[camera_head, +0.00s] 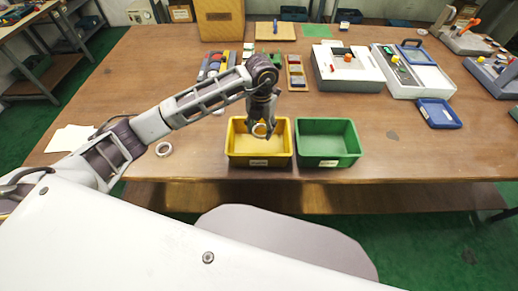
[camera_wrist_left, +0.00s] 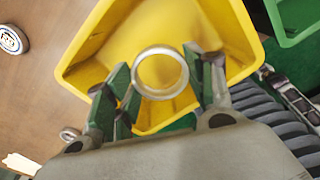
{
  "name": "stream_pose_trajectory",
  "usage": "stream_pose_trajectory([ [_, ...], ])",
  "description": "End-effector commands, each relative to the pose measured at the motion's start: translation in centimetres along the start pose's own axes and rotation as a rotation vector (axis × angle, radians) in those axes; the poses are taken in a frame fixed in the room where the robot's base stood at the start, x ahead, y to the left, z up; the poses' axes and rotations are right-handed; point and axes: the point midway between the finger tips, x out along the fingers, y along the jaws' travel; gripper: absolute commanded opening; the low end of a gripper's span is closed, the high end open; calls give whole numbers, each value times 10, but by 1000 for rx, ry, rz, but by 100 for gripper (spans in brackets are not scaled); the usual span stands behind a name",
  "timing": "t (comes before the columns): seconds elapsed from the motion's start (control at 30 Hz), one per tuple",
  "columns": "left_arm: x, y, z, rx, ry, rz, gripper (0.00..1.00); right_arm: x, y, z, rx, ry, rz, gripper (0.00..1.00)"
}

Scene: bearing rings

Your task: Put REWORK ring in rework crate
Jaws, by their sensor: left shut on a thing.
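My left gripper (camera_head: 262,124) is shut on a pale metal ring (camera_head: 259,136) and holds it over the yellow crate (camera_head: 233,145). In the left wrist view, the ring (camera_wrist_left: 161,95) sits between the fingertips of the left gripper (camera_wrist_left: 165,72), with the yellow crate (camera_wrist_left: 195,22) behind it. The ring appears apart from the crate floor, but its exact height is hard to tell. The green crate (camera_head: 327,161) stands just right of the yellow one. The labels on both crate fronts are too small to read. My right gripper is out of view.
Another ring (camera_head: 163,149) lies on the table left of the yellow crate. White paper (camera_head: 70,138) lies at the left. Small trays and two white devices (camera_head: 348,70) (camera_head: 408,75) stand farther back. A blue tray (camera_head: 438,113) lies at the right. The table's front right is clear.

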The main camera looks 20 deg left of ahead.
Motion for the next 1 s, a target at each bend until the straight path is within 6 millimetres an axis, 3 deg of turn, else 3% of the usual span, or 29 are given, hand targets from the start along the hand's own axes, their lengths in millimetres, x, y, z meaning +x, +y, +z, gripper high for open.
stream_pose_trajectory([
  [0.6,-2,6,0,-506,0,1,28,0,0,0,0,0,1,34],
  [1.0,-2,7,-1,-622,0,1,28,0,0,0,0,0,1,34],
])
